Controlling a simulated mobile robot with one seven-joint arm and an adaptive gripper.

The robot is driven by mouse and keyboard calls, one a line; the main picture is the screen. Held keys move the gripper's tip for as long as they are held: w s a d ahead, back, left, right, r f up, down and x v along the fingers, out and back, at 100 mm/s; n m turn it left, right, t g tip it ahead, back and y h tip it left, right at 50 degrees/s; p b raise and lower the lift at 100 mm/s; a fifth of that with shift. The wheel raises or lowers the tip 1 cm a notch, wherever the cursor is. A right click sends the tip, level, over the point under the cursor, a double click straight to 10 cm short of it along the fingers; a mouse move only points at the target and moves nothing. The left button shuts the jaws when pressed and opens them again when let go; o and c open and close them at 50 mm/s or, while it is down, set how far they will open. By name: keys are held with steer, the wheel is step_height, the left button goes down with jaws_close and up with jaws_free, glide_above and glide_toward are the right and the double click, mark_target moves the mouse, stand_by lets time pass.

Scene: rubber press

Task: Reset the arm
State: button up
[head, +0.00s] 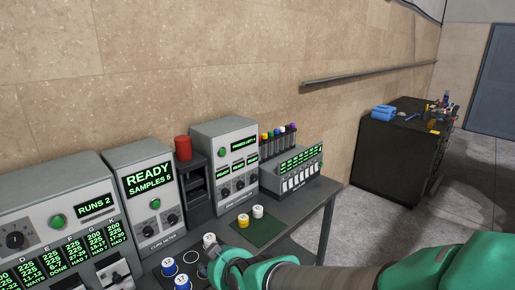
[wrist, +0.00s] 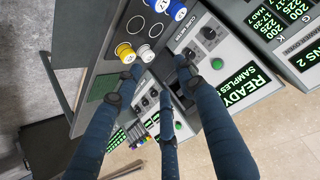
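My arm reaches in from the lower right of the head view, over the front of the bench. The gripper itself is hard to make out there. In the wrist view my gripper (wrist: 150,78) shows three blue fingers. They are spread apart with nothing held between them. In the head view a yellow jar (head: 243,220) and a white jar (head: 258,211) stand on a green mat (head: 266,231).
Blue jars (head: 168,267) and a white jar (head: 209,240) stand on the bench (head: 322,195) near my arm. The cure meter (head: 143,183) reads READY. Several instruments line the back. A dark cabinet (head: 385,160) stands right, with open floor beyond.

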steer(key=s+d+r+m+g+h, duration=0.1)
steer(key=s+d+r+h, duration=0.2)
steer(key=d, duration=0.7)
steer(key=s+d+r+m, duration=0.2)
steer(key=s+d+r, duration=0.25)
steer(key=d, duration=0.55)
steer(key=s+d+r+m+g+h, duration=0.2)
steer(key=s+d, duration=1)
steer(key=d, duration=0.1)
steer(key=shift+s+r+m+h, duration=0.3)
steer(key=shift+s+r, duration=0.05)
steer(key=shift+r, duration=0.05)
